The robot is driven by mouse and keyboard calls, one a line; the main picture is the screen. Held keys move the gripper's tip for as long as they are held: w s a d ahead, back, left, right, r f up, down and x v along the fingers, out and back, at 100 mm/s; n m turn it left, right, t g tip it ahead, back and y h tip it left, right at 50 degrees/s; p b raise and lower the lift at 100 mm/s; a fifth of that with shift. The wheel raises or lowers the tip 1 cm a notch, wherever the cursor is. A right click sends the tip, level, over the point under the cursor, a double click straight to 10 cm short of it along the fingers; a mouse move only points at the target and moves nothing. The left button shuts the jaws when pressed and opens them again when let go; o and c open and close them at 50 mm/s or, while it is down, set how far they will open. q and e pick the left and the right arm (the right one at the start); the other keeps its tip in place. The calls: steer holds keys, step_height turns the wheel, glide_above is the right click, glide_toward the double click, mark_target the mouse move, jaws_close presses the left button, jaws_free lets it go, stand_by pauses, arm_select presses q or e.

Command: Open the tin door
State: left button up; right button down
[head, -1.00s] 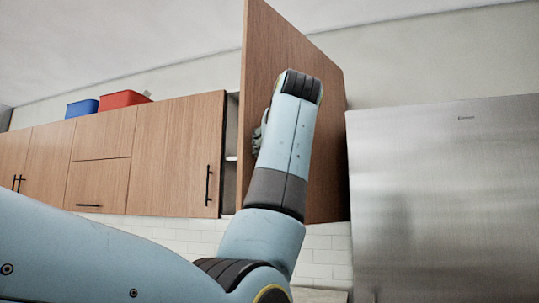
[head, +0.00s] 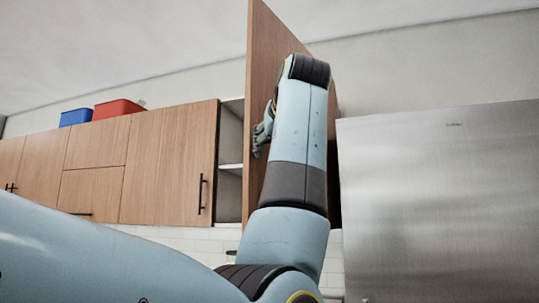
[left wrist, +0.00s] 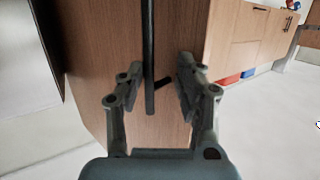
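The wooden door (head: 262,70) of the upper cabinet stands swung out, with its near edge toward me and its outer face at a steep angle. Left of it the cabinet opening (head: 231,150) shows a white interior with a shelf. My left gripper (head: 262,132) is at the door, partly hidden by my own arm. In the left wrist view, the black bar handle (left wrist: 148,50) runs along the door face and ends between the two fingers (left wrist: 157,88). The fingers are apart, with a gap on each side of the handle. My right gripper is not in view.
Closed wooden cabinets (head: 165,165) with black handles line the wall to the left. A blue bin (head: 76,117) and a red bin (head: 118,108) sit on top. A steel refrigerator (head: 440,210) stands close on the right of the door.

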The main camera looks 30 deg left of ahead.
arm_select(q)
steer(key=f+b+v, duration=0.2)
steer(key=b+v, duration=0.7)
steer(key=b, duration=0.3)
steer(key=shift+b, duration=0.3)
stand_by(0.6)
steer(key=shift+s, duration=0.1)
steer(key=shift+f, duration=0.1)
stand_by(0.5)
